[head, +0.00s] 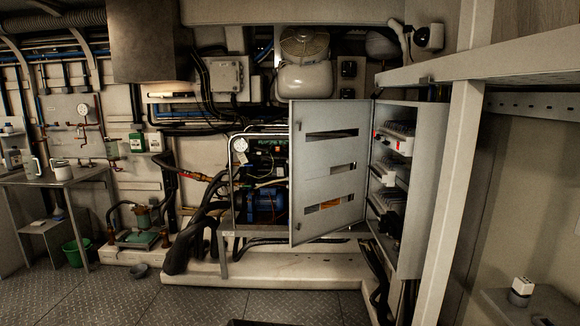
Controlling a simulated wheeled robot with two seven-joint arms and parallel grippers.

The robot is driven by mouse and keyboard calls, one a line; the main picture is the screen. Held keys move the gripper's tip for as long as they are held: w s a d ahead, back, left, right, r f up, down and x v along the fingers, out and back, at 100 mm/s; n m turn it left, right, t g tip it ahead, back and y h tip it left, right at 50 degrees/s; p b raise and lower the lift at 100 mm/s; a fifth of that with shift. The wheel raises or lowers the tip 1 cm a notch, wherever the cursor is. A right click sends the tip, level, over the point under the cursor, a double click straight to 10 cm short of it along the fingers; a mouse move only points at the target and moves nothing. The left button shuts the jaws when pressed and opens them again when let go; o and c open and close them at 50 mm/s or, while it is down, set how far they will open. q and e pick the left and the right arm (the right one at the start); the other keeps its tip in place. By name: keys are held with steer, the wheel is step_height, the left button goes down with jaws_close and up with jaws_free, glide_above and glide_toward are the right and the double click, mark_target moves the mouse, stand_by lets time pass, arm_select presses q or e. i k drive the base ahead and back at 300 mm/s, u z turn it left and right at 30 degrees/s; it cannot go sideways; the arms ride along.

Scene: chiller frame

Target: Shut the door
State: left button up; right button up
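The door (328,216) is a grey metal panel with three slots. It stands wide open, swung out to the left of the grey electrical cabinet (425,190). Its hinge side meets the cabinet's front left edge. Rows of breakers (393,142) and dark wiring show inside the cabinet. A small latch or lock hole shows near the door's free left edge. Neither my left nor my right gripper is in view.
A pale post (455,200) and a beam (475,66) stand close in front of the cabinet on the right. Piping and a blue machine (262,205) lie behind the door. A metal table (62,177) stands at the far left. The plated floor (200,306) at the front left is clear.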

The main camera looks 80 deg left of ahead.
mark_target(311, 182)
steer(key=u, duration=3.65)
steer(key=i, duration=4.85)
steer(key=z, duration=3.2)
